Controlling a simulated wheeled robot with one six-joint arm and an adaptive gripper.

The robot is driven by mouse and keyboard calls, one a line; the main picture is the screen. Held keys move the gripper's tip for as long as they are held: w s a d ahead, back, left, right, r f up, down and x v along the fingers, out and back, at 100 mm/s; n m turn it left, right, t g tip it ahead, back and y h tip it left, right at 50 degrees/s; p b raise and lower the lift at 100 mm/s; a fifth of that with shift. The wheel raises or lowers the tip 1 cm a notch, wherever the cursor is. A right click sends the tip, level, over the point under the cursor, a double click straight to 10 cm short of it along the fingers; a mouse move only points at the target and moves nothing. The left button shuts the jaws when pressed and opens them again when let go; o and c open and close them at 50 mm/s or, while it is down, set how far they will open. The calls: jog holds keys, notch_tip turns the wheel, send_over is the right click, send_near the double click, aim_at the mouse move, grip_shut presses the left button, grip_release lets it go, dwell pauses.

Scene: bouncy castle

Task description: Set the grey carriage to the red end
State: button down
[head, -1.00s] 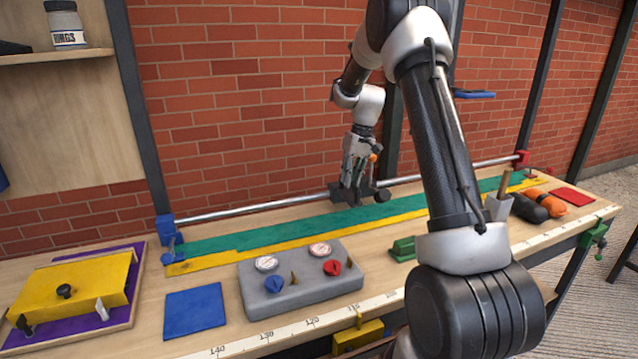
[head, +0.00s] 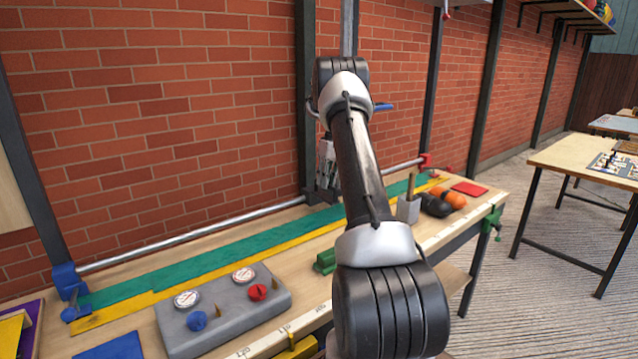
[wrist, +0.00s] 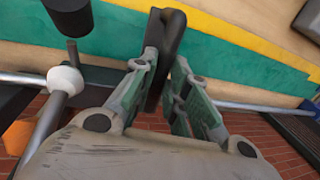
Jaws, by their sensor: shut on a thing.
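A steel rail (head: 200,228) runs along the back of the bench, from a blue end block (head: 68,282) at left to a red end block (head: 425,162) at right. The dark grey carriage (head: 318,196) sits on the rail, right of the middle and apart from the red end; my arm hides part of it. My gripper (head: 326,165) is over it, partly hidden behind my arm. In the wrist view my gripper (wrist: 165,88) is shut on the carriage's dark upright handle (wrist: 173,42), with a finger on each side.
Green and yellow strips (head: 190,270) lie in front of the rail. A grey dial box (head: 222,312), a green block (head: 325,262), a grey tool holder (head: 408,208) and dark and orange items (head: 440,203) stand nearer the front edge. A red square (head: 469,188) lies at right.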

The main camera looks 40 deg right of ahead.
jog(key=shift+d, duration=0.1)
jog(key=c, duration=1.4)
grip_release()
jog(key=r, duration=0.4)
jog(key=d+r, duration=0.1)
jog(key=r, duration=0.3)
jog(key=d+r, duration=0.1)
jog(key=r, duration=0.2)
jog(key=shift+d+r, duration=0.15)
jog(key=shift+r, duration=0.25)
jog(key=shift+c, duration=0.3)
